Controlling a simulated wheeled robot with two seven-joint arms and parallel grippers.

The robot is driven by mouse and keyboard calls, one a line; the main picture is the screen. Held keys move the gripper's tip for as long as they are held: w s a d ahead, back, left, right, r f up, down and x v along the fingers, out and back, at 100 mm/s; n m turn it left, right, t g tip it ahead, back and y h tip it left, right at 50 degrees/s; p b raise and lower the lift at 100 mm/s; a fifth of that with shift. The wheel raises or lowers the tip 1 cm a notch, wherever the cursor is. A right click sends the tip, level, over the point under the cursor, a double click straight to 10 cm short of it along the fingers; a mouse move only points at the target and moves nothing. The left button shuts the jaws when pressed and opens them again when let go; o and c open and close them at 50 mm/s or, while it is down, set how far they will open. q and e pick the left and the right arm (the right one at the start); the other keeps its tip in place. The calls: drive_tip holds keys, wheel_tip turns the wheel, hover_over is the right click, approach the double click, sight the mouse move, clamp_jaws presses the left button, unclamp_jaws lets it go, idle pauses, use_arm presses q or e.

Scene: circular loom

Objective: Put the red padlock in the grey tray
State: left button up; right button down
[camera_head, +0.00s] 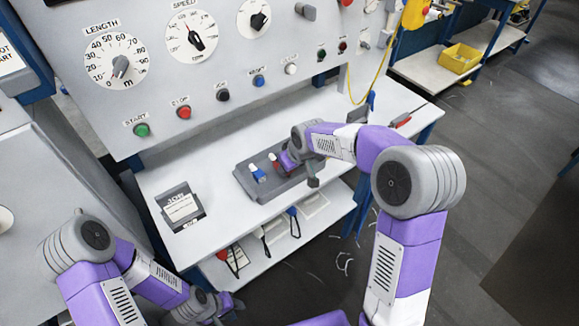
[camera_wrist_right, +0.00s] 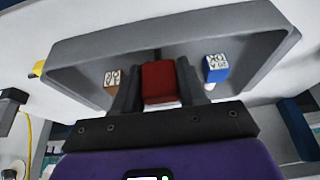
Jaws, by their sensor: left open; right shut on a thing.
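The red padlock (camera_wrist_right: 158,82) is between the fingers of my right gripper (camera_wrist_right: 158,92), which is shut on it. It also shows in the head view (camera_head: 275,163) beside the gripper, over the grey tray (camera_head: 244,180). The tray's grey wall (camera_wrist_right: 150,42) fills the top of the wrist view. I cannot tell whether the padlock touches the tray floor. A blue padlock (camera_wrist_right: 216,69) and a brown padlock (camera_wrist_right: 113,78) are on either side of the gripper, within the tray. My left gripper (camera_head: 228,304) is open and empty, low at the front, away from the table.
A dark box with a white label (camera_head: 180,206) stands on the white table, left of the tray. A control panel (camera_head: 185,80) rises behind. Tools with red (camera_head: 222,255) and blue handles hang at the lower shelf. A red-handled tool (camera_head: 401,120) lies at the table's right end.

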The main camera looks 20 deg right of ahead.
drive_tip(key=c, duration=0.6)
unclamp_jaws()
drive_tip(key=shift+f, duration=0.1)
drive_tip(key=shift+r, duration=0.2)
drive_tip(key=p+v, duration=0.3)
drive_tip(key=v, duration=0.9)
drive_tip(key=shift+w, duration=0.1)
